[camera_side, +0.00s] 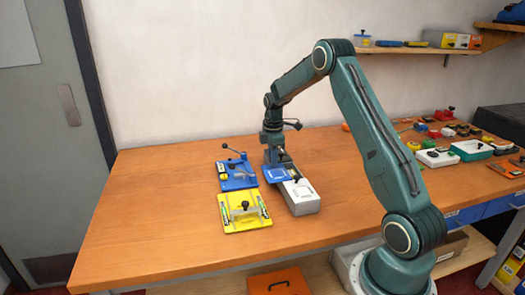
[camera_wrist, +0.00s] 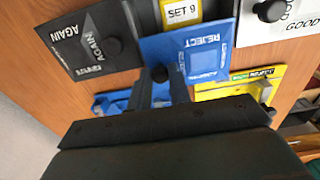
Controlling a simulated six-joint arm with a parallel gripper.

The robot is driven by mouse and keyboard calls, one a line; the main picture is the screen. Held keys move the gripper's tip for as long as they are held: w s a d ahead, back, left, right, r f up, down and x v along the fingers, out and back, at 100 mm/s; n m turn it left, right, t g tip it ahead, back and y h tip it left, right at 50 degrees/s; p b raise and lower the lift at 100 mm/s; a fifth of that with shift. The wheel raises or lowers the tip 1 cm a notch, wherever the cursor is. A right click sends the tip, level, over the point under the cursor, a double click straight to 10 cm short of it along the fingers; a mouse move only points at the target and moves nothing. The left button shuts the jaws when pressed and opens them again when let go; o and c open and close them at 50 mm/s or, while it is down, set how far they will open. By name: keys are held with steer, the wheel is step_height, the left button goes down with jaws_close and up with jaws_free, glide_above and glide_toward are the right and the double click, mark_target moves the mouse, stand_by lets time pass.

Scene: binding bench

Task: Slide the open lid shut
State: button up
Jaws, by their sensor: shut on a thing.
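A grey box (camera_side: 308,208) stands near the middle of the bench. Its blue REJECT lid (camera_side: 278,175) juts out past the box's left side; in the wrist view this lid (camera_wrist: 207,58) sits nearer my gripper than its neighbours. A compartment with a yellow SET 9 label (camera_wrist: 182,11) shows beyond its far edge. My gripper (camera_side: 276,163) is over the blue lid. A white GOOD lid (camera_side: 299,189) and a dark AGAIN lid (camera_wrist: 85,45) lie on either side.
A blue fixture with a lever (camera_side: 237,175) and a yellow fixture (camera_side: 243,210) stand left of the box, close to the blue lid. Several small boxes and tools, including a green-edged one (camera_side: 472,150), lie at the right. The bench's left part is clear.

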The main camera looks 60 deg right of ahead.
steer(key=shift+s+d, duration=1.55)
steer(key=shift+d, duration=0.1)
steer(key=o, duration=0.4)
steer(key=shift+o, duration=0.2)
steer(key=shift+r, duration=0.1)
steer(key=shift+r, duration=2.95)
steer(key=shift+r, duration=0.15)
steer(key=shift+r, duration=1.85)
